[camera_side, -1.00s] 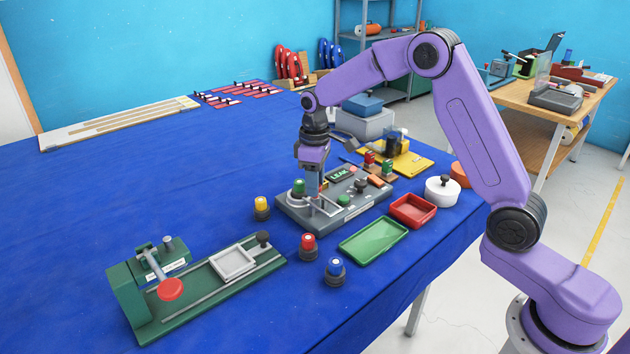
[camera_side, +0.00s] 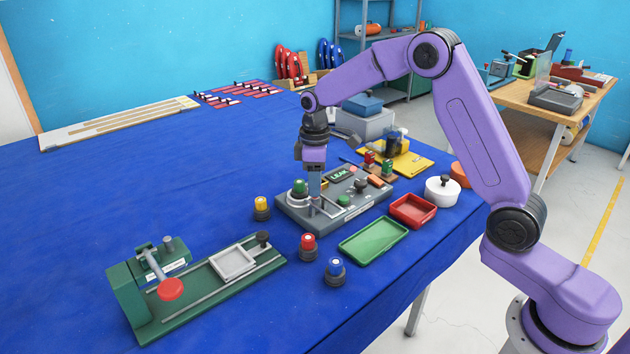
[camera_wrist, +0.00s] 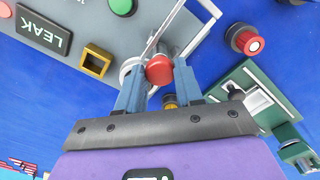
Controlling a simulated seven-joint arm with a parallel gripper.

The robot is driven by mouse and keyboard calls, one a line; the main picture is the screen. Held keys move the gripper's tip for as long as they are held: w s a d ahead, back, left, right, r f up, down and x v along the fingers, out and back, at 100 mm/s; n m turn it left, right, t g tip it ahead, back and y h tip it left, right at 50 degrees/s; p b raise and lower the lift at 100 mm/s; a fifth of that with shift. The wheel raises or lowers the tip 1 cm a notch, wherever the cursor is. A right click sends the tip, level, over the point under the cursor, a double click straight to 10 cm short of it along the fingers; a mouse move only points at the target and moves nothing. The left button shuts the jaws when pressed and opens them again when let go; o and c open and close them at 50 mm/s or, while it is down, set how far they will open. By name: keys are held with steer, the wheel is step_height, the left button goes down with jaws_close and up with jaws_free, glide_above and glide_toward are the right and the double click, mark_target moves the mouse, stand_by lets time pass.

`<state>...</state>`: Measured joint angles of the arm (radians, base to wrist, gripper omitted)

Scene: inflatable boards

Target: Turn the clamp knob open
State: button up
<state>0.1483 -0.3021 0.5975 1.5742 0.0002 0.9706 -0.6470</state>
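The grey leak-test station (camera_side: 350,208) lies on the blue table, with a LEAK display (camera_side: 342,173) and a green-topped valve (camera_side: 299,188) at its left. My gripper (camera_side: 315,195) points straight down over the station's near left part. In the wrist view a round red knob (camera_wrist: 159,69), which I take as the clamp knob, sits between the two fingertips of my gripper (camera_wrist: 160,78). Both fingers appear to touch its sides. A pale metal bar (camera_wrist: 165,28) runs beside the knob. In the side view the fingers hide the knob.
Loose yellow (camera_side: 262,207), red (camera_side: 308,245) and blue (camera_side: 334,271) capped valves stand in front. A green tray (camera_side: 373,240), a red tray (camera_side: 413,210) and a white pot (camera_side: 442,190) lie right. A green bench fixture (camera_side: 200,290) is at front left.

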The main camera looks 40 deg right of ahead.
steer(key=o, duration=0.4)
steer(key=shift+r, duration=0.1)
step_height(320, 180, up, 17)
steer(key=shift+r, duration=0.15)
stand_by(0.7)
steer(key=s+a+f+n, duration=0.15)
steer(key=s+a, duration=0.25)
steer(key=s, duration=0.4)
steer(key=s+a+f, duration=0.3)
steer(key=s, duration=0.6)
steer(key=s+d+f, duration=0.2)
steer(key=s, duration=0.5)
steer(key=s+d+f+n, duration=0.1)
steer(key=s+d+f, duration=0.1)
steer(key=s, duration=0.5)
steer(key=s+d+f+n, duration=0.1)
steer(key=s+d+f, duration=0.1)
steer(key=s, duration=0.5)
steer(key=shift+s+f, duration=0.35)
steer(key=shift+f, duration=0.5)
